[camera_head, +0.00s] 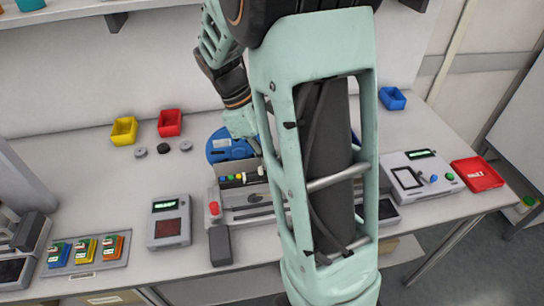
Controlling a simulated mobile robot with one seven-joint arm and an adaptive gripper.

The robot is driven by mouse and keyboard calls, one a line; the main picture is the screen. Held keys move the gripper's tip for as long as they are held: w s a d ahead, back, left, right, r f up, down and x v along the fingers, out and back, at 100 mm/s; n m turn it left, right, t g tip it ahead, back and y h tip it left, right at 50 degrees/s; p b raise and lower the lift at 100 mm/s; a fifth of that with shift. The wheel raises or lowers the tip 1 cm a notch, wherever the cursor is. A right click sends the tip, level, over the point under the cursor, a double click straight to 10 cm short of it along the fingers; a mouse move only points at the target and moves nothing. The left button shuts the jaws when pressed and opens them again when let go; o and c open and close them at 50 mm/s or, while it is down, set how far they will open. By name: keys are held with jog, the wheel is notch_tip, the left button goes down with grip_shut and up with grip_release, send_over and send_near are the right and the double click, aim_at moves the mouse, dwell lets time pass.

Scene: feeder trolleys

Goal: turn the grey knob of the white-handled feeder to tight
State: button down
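A grey feeder-like unit (240,215) stands on the table in the middle, partly behind my arm. A blue reel (219,148) stands at its back, and a row of small coloured knobs or buttons (238,178) runs across it. A small pale part shows in that row, but I cannot tell whether it is the white handle. I cannot make out the grey knob. My gripper (243,124) points down above the back of the unit, beside the reel. Its fingertips are too small and partly hidden, so I cannot tell whether it is open or holds anything.
A yellow bin (124,131), a red bin (170,123) and small discs stand at the back left. A display box (169,220) and a tray of coloured modules (87,256) are at the left. A control box (422,176) and red tray (478,174) are at the right.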

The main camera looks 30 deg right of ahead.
jog(key=shift+m+g+y+p, duration=0.45)
jog(key=shift+m+p, duration=0.25)
jog(key=shift+m, duration=0.9)
jog(key=shift+w, duration=0.1)
jog(key=c, duration=1.9)
grip_release()
jog(key=v, duration=1.2)
